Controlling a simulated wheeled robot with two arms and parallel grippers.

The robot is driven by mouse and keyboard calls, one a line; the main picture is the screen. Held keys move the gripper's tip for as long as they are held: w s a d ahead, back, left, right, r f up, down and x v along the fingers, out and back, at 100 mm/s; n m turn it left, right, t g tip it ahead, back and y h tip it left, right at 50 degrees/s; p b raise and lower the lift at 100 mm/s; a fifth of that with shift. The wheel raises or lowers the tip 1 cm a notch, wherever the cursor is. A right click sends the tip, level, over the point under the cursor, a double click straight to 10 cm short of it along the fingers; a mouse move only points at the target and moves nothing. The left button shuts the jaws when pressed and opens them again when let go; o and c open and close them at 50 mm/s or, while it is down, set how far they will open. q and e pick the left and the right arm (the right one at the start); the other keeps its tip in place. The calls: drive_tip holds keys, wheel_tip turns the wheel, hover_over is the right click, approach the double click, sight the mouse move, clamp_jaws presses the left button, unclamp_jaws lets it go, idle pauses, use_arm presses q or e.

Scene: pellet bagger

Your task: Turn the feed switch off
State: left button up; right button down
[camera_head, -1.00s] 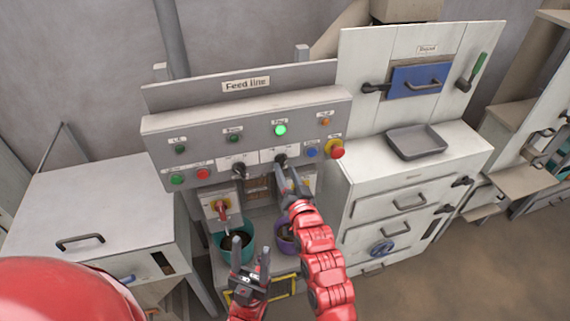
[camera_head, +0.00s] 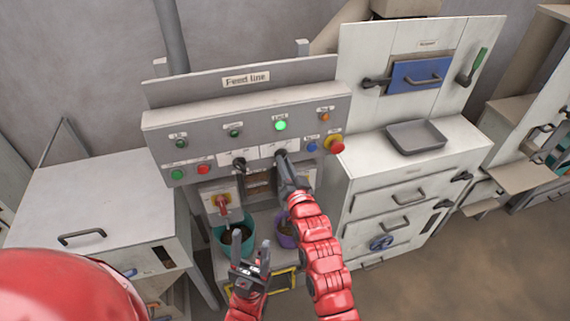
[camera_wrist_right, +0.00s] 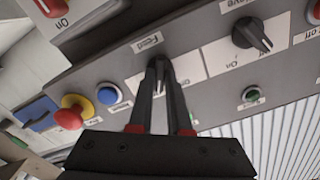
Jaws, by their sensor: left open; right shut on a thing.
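The feed switch (camera_wrist_right: 159,76) is a dark rotary knob on a white plate labelled "Feed" in the right wrist view, which shows the panel upside down. In the head view it is mostly hidden at the tip of my right gripper (camera_head: 284,164). My right gripper (camera_wrist_right: 162,70) is shut on the knob, one finger on each side. The fingers hide much of the knob, so I cannot tell its exact setting. My left gripper (camera_head: 252,252) is open and empty, low in front of the teal bucket.
A second rotary knob (camera_head: 239,163) sits left of the feed switch. A red emergency button (camera_head: 337,147) and blue button (camera_head: 311,147) are close on the right. A green lamp (camera_head: 280,126) above is lit.

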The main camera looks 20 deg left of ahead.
drive_tip(key=shift+n+b, duration=5.9)
drive_tip(key=shift+b, duration=2.7)
drive_tip(key=c, duration=0.9)
unclamp_jaws()
drive_tip(key=shift+o, duration=0.2)
